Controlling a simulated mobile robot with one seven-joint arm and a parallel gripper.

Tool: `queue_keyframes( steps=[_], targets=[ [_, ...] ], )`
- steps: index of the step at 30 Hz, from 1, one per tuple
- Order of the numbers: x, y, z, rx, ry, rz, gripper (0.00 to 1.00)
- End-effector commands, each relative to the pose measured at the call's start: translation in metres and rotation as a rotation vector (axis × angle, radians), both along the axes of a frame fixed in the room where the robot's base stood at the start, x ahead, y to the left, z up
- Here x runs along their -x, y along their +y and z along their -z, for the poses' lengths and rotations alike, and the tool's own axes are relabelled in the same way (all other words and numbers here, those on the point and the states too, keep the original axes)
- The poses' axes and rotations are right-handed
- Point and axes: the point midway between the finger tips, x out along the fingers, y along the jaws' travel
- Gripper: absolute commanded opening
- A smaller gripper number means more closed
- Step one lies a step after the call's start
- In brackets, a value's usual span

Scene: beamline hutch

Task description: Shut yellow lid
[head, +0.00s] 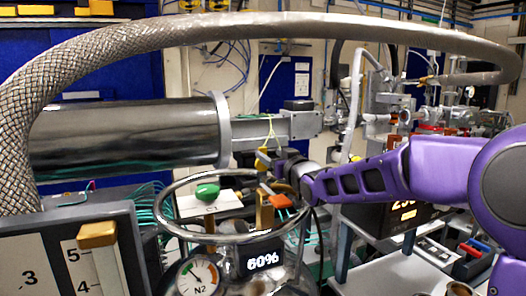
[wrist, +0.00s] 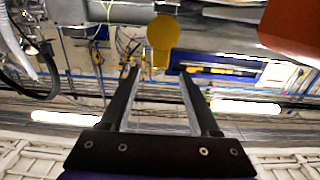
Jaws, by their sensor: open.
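The yellow lid (wrist: 162,38) shows as a round yellow disc with a short tab in the wrist view, beyond my fingertips and between them in the picture. In the head view a small yellow piece (head: 262,159) shows just left of my gripper (head: 275,168), below the metal pipe end; it appears to be the same lid. My gripper (wrist: 158,72) is open with nothing between its fingers. Whether a finger touches the lid cannot be told. The lid's hinge and the opening it covers are not clear.
A large steel cylinder (head: 125,138) is at left, under a braided hose (head: 245,28). A panel (head: 75,255) stands front left.

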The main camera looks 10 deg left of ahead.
Motion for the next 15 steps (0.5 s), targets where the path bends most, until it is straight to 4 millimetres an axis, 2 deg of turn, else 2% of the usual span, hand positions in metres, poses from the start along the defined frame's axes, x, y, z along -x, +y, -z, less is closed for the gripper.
queue_keyframes(
  steps=[6,15],
  targets=[
    [-0.031,0.025,0.001,-0.001,0.002,-0.001,0.62],
    [-0.051,0.038,0.0,0.0,0.0,0.0,0.62]
  ],
)
